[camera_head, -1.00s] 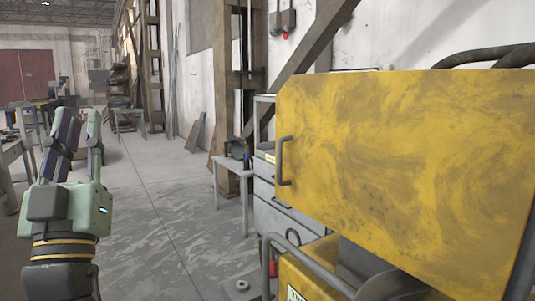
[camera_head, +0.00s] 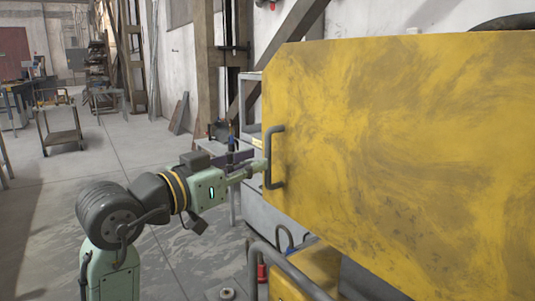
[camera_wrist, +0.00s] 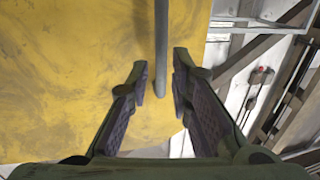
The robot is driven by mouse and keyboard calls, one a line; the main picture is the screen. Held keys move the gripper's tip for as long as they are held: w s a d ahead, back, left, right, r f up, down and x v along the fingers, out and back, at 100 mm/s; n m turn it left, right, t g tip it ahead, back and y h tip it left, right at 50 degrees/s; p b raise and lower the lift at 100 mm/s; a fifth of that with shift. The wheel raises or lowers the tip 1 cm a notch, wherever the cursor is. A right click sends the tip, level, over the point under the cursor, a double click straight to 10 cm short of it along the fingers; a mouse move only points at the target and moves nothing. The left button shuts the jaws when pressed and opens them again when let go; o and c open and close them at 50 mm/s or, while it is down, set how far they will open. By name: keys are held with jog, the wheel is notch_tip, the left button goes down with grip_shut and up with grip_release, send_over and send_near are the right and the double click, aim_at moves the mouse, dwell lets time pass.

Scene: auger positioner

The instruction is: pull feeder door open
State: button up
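The yellow feeder door (camera_head: 400,150) fills the right side of the head view. It is scuffed and also fills the left of the wrist view (camera_wrist: 70,60). A grey bar handle (camera_head: 271,157) stands upright near its left edge. My gripper (camera_head: 262,167) is at the handle's left side in the head view. In the wrist view the handle (camera_wrist: 161,48) shows between my two open fingertips (camera_wrist: 160,75), with a gap on each side. I cannot tell how deep the handle sits between them.
Grey bent rails (camera_head: 285,268) and a yellow machine body stand below the door. Grey drawers (camera_head: 265,215) stand behind the door's left edge. A small cart (camera_head: 62,138) is at far left. Open floor (camera_head: 45,215) lies at left.

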aim_at(268, 181)
jog(key=shift+p+x, duration=0.35)
jog(key=shift+x, duration=2.35)
jog(key=shift+c, duration=0.5)
grip_shut()
